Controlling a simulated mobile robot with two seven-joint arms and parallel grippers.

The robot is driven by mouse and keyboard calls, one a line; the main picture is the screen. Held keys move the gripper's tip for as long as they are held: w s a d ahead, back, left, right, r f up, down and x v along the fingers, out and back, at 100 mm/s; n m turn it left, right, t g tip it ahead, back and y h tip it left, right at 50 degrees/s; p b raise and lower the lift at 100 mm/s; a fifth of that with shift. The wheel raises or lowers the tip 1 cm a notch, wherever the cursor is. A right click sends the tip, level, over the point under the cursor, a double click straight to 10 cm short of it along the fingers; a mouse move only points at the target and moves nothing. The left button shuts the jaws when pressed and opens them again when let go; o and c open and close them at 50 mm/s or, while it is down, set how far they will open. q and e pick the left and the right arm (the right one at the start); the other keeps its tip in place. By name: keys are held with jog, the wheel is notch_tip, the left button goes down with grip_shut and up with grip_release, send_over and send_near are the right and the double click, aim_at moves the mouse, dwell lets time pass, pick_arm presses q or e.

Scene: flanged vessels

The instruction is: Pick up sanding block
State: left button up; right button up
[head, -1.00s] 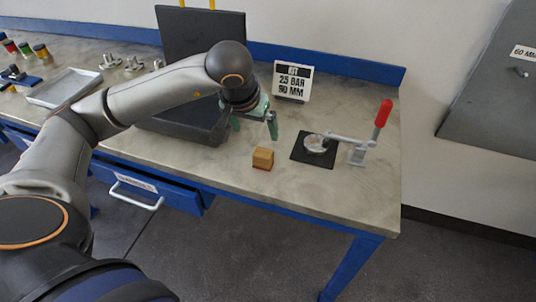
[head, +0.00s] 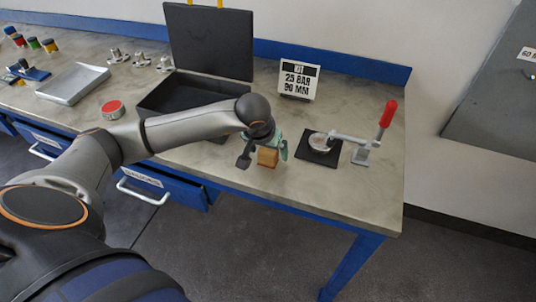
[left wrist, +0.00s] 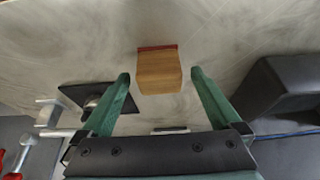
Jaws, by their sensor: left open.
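The sanding block (head: 267,157) is a small wooden block with a reddish strip along its bottom edge, standing on the bench top near the front edge. In the left wrist view the block (left wrist: 158,72) sits ahead of and between the fingertips, with a gap on each side. My left gripper (head: 264,156) is open, its green fingers around the block in the head view; in the left wrist view the open fingers (left wrist: 160,78) hold nothing. My right gripper is not in view.
An open black case (head: 210,45), a sign (head: 298,80), a grey tray (head: 73,83) and a red-topped round item (head: 112,107) are also on the bench.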

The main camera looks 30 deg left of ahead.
pick_arm(q)
jog(key=shift+c, duration=0.4)
jog(key=c, duration=1.4)
jog(key=shift+r, duration=0.2)
jog(key=shift+r, duration=0.2)
notch_tip(320, 180, up, 2)
jog(key=shift+r+b, duration=0.25)
jog(key=shift+b, duration=0.25)
jog(key=s+d+r, duration=0.2)
jog(key=s+r, duration=0.1)
jog(key=s, duration=0.1)
jog(key=s+d+r+b, duration=0.1)
jog(key=s+d+r, duration=0.2)
jog(key=s, duration=0.1)
jog(key=s+d+r, duration=0.2)
jog(key=s+r, duration=0.1)
jog(key=s, duration=0.1)
jog(key=shift+d+r, duration=0.15)
jog(key=shift+r, duration=0.25)
